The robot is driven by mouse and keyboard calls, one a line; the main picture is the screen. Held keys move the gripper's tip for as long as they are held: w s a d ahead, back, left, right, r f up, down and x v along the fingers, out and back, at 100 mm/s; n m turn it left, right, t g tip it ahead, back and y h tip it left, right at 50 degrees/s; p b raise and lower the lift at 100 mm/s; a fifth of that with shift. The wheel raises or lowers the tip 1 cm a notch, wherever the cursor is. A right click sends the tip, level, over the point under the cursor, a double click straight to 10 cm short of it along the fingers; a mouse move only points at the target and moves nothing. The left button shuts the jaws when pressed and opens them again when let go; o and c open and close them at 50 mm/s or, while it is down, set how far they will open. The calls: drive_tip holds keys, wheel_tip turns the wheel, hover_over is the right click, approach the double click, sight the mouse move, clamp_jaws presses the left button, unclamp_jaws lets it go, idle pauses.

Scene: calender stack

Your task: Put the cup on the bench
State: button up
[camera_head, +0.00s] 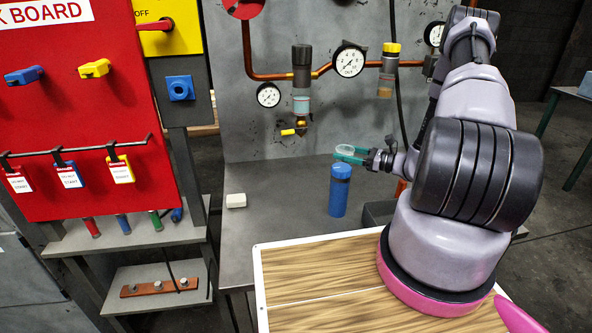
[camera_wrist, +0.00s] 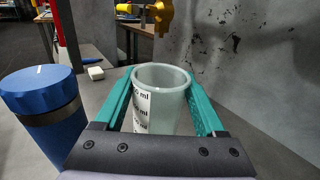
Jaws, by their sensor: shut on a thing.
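The cup (camera_wrist: 163,92) is a translucent, pale measuring cup with black ml marks, upright between the two green fingers of my gripper (camera_wrist: 160,100) in the wrist view. In the head view the cup (camera_head: 345,150) shows small at the tip of my gripper (camera_head: 350,154), just behind and above the blue bottle. My gripper is shut on the cup. The grey bench (camera_head: 275,195) lies beneath; the cup's bottom is hidden, and I cannot tell its exact height above the bench.
A blue bottle with a blue lid (camera_head: 340,190) stands on the bench, close to the left of my gripper in the wrist view (camera_wrist: 42,110). A white block (camera_head: 236,200) lies at the bench's left. A dark tray (camera_head: 378,213) is at right. Gauges and a yellow tap (camera_head: 294,131) are on the back panel.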

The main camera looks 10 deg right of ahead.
drive_tip(key=x, duration=1.5)
drive_tip(key=shift+w+a+f, duration=0.1)
drive_tip(key=shift+a+f, duration=0.05)
drive_tip(key=shift+f, duration=1)
drive_tip(key=shift+w+a+f, duration=0.1)
drive_tip(key=shift+a+f, duration=0.05)
drive_tip(key=shift+f, duration=1)
drive_tip(key=shift+w+a+f, duration=0.1)
drive_tip(key=shift+a+f, duration=0.05)
drive_tip(key=shift+f, duration=1.05)
drive_tip(key=shift+f, duration=0.1)
drive_tip(key=o, duration=1.3)
drive_tip(key=v, duration=0.7)
drive_tip(key=shift+s+d, duration=0.15)
drive_tip(key=shift+d, duration=0.1)
drive_tip(key=shift+r, duration=0.25)
